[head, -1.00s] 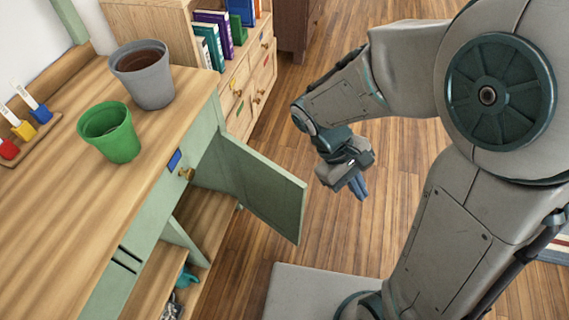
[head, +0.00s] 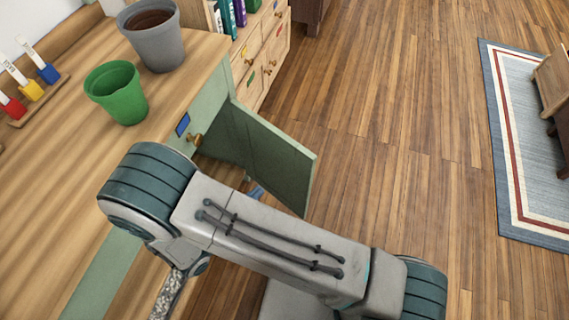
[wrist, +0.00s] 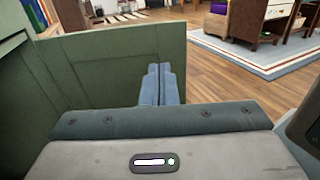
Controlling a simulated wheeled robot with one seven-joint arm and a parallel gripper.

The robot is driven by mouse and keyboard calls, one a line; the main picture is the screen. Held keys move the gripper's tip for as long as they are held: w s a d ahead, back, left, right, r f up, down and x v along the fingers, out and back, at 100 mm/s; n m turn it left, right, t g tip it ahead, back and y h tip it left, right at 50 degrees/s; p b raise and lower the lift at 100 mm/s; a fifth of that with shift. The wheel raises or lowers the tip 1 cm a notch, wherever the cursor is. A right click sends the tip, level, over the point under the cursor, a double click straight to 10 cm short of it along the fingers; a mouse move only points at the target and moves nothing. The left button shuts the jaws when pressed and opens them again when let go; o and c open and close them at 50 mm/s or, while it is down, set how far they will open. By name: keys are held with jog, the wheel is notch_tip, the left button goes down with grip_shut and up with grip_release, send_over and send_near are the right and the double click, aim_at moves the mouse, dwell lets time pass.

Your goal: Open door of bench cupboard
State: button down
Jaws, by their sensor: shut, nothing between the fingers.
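The green bench cupboard door (head: 275,160) stands ajar, swung out from the far end of the wooden-topped bench (head: 60,150). Its inner face shows in the head view. In the wrist view the door (wrist: 95,65) spans the left half, with its free edge near the middle. My gripper (wrist: 160,85) is shut and empty, its blue fingers in front of the inner face near the free edge. I cannot tell whether they touch it. In the head view only a bit of my gripper (head: 256,191) shows; my arm hides the rest and most of the cupboard opening.
A green pot (head: 117,95) and a grey pot (head: 155,40) stand on the bench top. A drawer unit with books (head: 262,60) stands beyond the bench. Wood floor right of the door is clear up to a rug (head: 520,150).

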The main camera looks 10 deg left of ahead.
aim_at(297, 154)
jog(key=b+x, duration=0.2)
jog(key=x, duration=1.1)
jog(key=shift+w, duration=0.3)
jog(key=shift+w+d, duration=0.1)
jog(key=x, duration=0.7)
jog(key=shift+w+d, duration=0.1)
jog(key=shift+d, duration=0.15)
jog(key=shift+p, duration=0.3)
jog(key=s+a+p, duration=0.2)
jog(key=s, duration=1.2)
jog(key=shift+a, duration=0.3)
